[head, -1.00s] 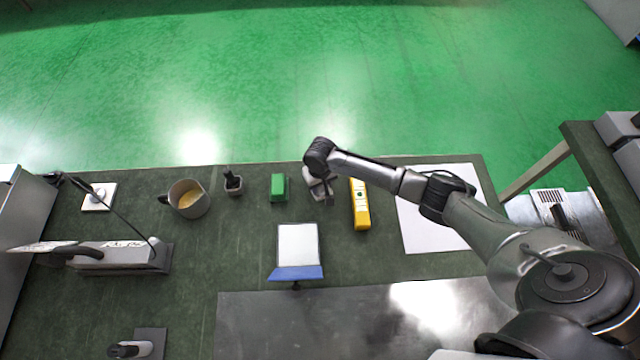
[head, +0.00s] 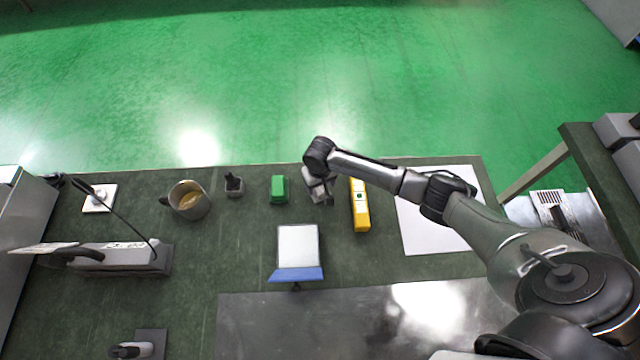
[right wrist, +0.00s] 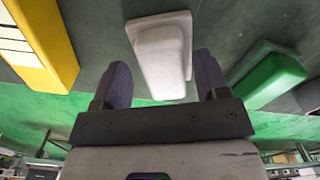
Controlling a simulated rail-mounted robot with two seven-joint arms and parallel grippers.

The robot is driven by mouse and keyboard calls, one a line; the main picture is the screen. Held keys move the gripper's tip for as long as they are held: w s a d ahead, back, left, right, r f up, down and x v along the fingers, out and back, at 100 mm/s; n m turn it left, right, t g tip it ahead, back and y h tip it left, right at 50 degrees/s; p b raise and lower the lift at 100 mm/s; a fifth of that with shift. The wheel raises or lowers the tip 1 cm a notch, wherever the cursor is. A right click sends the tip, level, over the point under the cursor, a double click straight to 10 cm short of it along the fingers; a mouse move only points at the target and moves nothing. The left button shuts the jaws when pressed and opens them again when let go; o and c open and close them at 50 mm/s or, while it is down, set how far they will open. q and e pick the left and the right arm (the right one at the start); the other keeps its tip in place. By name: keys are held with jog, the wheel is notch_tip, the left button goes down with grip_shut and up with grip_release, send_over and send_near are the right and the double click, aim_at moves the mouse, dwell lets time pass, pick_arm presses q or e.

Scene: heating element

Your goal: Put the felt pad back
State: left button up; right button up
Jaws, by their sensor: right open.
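A pale grey-white block (right wrist: 160,50) lies between the two fingers in the right wrist view, a little beyond their tips. I cannot tell for sure whether it is the felt pad. In the head view it is hidden or not distinct from my right gripper (head: 321,194). My right gripper also shows in the right wrist view (right wrist: 162,78); it is open, with a finger on either side of the block and gaps beside it. A green block (head: 279,189) stands left of the gripper in the head view. My left gripper is not in view.
A yellow case (head: 360,205) lies close right of the gripper. A white sheet (head: 425,235) is farther right. A dark holder (head: 234,187) and a mug (head: 189,203) stand to the left. A white, blue-edged board (head: 297,250) lies in front. Bare dark mat surrounds it.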

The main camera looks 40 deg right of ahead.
notch_tip(320, 180, up, 9)
jog(key=p, duration=0.3)
jog(key=shift+r, duration=0.15)
jog(key=s+a+f+n+t+y, duration=0.2)
jog(key=s+a+n, duration=0.3)
jog(key=s+a, duration=0.95)
jog(key=s+d+r+h, duration=0.1)
jog(key=s+d+r, duration=0.1)
jog(key=s, duration=0.5)
jog(key=s+d+r+t, duration=0.1)
jog(key=s+d+r, duration=0.1)
jog(key=s, duration=0.6)
jog(key=shift+d+r+t+h, duration=0.15)
jog(key=shift+r+t+h, duration=0.2)
jog(key=shift+r, duration=0.4)
